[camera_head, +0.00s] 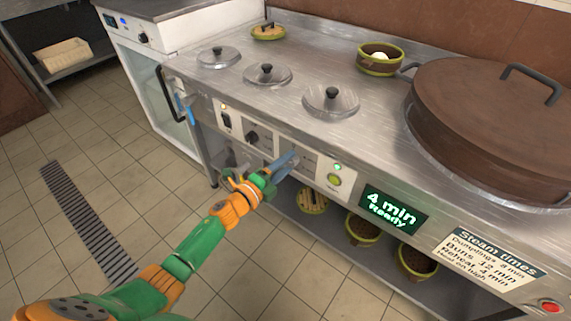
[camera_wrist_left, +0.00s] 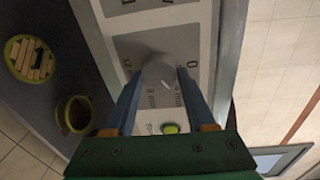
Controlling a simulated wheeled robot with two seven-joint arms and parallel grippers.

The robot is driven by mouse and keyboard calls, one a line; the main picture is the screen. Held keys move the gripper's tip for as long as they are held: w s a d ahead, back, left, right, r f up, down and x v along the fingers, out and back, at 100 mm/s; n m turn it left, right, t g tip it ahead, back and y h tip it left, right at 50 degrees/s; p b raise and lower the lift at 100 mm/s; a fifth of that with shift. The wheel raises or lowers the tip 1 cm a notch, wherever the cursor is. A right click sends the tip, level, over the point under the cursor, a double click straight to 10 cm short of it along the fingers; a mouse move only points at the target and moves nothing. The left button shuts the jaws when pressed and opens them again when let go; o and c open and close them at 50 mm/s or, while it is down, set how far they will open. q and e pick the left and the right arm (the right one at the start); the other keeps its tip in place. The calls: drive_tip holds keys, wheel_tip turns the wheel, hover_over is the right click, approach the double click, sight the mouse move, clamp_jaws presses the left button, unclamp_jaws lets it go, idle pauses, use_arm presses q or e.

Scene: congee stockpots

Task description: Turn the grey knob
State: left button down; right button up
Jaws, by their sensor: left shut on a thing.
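The grey knob (camera_wrist_left: 158,73) is round, with a light pointer mark, and sits on a pale panel with printed marks in the left wrist view. My left gripper (camera_head: 288,160) reaches the front panel of the steel steamer counter in the head view. Its two blue fingers stand on either side of the knob in the left wrist view and are shut on it. In the head view the gripper mostly hides the grey knob. My right gripper is not in view.
On the panel are a black knob (camera_head: 252,137), a yellow-green button (camera_head: 334,180) and a display (camera_head: 393,209) reading "4 min Ready". A large brown lid (camera_head: 490,115) covers the counter's right side. Steamer baskets (camera_head: 362,229) stand on the lower shelf. The floor at left is clear.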

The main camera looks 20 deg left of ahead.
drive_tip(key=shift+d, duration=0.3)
use_arm(q)
drive_tip(key=shift+c, duration=1.2)
unclamp_jaws()
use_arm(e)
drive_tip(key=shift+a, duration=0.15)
use_arm(q)
drive_tip(key=shift+s, duration=0.15)
drive_tip(key=p+v, duration=0.1)
drive_tip(key=v, duration=0.5)
drive_tip(key=shift+s+a+p, duration=0.25)
drive_tip(key=shift+s+p, duration=0.05)
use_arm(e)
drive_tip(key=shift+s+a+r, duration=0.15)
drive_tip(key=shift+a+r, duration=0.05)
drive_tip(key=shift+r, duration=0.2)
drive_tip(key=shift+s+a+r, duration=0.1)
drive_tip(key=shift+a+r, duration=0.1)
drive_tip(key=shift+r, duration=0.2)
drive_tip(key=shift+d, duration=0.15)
